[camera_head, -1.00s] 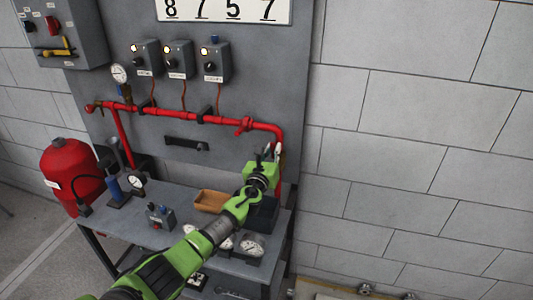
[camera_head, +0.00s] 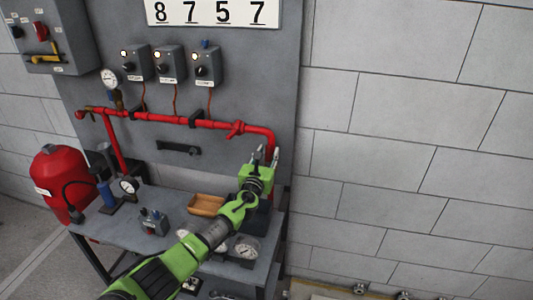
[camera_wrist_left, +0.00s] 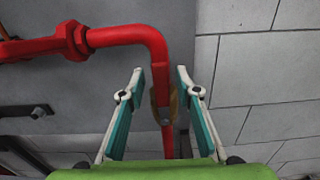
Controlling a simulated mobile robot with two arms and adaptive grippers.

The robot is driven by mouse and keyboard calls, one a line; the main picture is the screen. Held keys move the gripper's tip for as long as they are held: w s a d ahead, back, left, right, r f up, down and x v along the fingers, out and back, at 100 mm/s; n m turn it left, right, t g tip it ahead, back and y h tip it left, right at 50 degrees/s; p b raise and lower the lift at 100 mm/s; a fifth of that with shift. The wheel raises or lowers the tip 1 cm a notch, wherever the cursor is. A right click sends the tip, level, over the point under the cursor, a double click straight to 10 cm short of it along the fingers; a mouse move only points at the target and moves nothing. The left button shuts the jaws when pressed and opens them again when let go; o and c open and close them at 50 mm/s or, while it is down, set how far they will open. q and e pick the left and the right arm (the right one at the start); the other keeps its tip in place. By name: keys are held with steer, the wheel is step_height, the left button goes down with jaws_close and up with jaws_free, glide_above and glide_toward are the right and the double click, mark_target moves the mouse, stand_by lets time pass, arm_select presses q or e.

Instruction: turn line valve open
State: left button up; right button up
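The red pipe (camera_head: 215,123) runs across the grey panel and bends down at its right end. In the left wrist view, a brass-coloured valve body (camera_wrist_left: 173,100) with a flat red lever (camera_wrist_left: 165,122) sits on the vertical run of this pipe (camera_wrist_left: 125,35). The lever hangs roughly in line with the pipe. My left gripper (camera_head: 264,154) is at this vertical run, and it also shows in the left wrist view (camera_wrist_left: 160,75). Its fingers are apart, with the valve and lever seen between them. I cannot tell if they touch. In the head view the gripper hides the valve. My right gripper is not in view.
The grey bench (camera_head: 125,228) below holds a wooden tray (camera_head: 207,205), gauges (camera_head: 246,247) and a small switch box (camera_head: 152,222). A red tank (camera_head: 60,180) stands at the left. Three switch boxes (camera_head: 170,65) hang above the pipe. A bare block wall (camera_head: 400,120) is at the right.

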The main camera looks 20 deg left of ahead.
arm_select(q)
steer(key=shift+r, duration=0.1)
steer(key=shift+s+d, duration=0.1)
steer(key=s, duration=1.2)
steer(key=shift+d, duration=0.25)
